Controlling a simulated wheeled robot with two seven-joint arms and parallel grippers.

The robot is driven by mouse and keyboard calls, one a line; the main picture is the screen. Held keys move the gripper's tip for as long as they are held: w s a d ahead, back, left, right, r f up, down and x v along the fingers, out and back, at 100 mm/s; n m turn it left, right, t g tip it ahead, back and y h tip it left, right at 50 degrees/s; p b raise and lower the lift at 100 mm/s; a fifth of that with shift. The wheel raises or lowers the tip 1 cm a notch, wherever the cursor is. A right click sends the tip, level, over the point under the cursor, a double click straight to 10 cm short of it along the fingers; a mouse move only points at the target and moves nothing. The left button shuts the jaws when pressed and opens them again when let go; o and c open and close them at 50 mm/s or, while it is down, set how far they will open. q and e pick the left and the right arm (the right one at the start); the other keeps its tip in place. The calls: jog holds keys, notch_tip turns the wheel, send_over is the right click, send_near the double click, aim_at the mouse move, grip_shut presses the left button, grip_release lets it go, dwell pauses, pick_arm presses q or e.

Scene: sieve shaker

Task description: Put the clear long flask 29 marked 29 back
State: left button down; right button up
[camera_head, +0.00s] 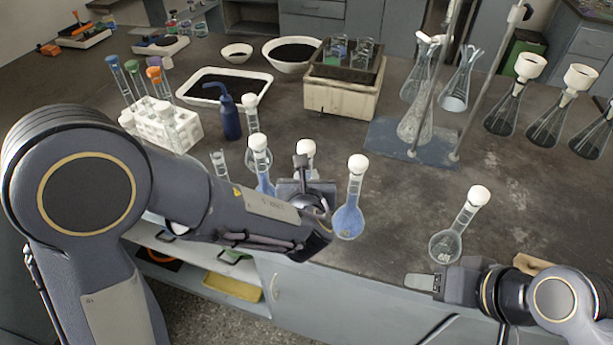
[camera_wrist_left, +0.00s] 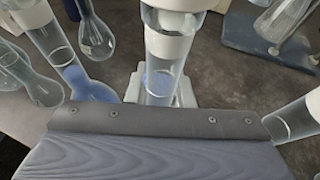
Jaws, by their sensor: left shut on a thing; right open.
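A long-necked flask with a white stopper (camera_head: 305,147) stands upright in my left gripper (camera_head: 306,185). The gripper is shut on its neck and hides most of its body in the head view. In the left wrist view this flask (camera_wrist_left: 165,45) shows a clear neck with a white band and a bluish tint lower down. A clear long-necked flask with a white stopper (camera_head: 446,245) stands at the front right of the bench. My right gripper (camera_head: 422,282) is open and empty just in front of it. I cannot read a 29 on any flask.
A blue-filled flask (camera_head: 347,219) stands close to the right of my left gripper, and another blue flask (camera_head: 260,160) to its left. A blue wash bottle (camera_head: 229,118) and a white tube rack (camera_head: 172,130) stand farther left. The bench between the blue and clear flasks is free.

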pick_arm(q)
jog(key=shift+f+b, duration=0.45)
jog(key=shift+b, duration=0.15)
dwell(0.3)
jog(key=c, duration=1.2)
grip_release()
jog(key=shift+o, duration=0.5)
jog(key=o, duration=1.1)
jog(key=shift+s, duration=0.15)
jog(key=shift+s+b, duration=0.3)
jog(key=shift+s, duration=1.3)
jog(key=shift+s, duration=0.2)
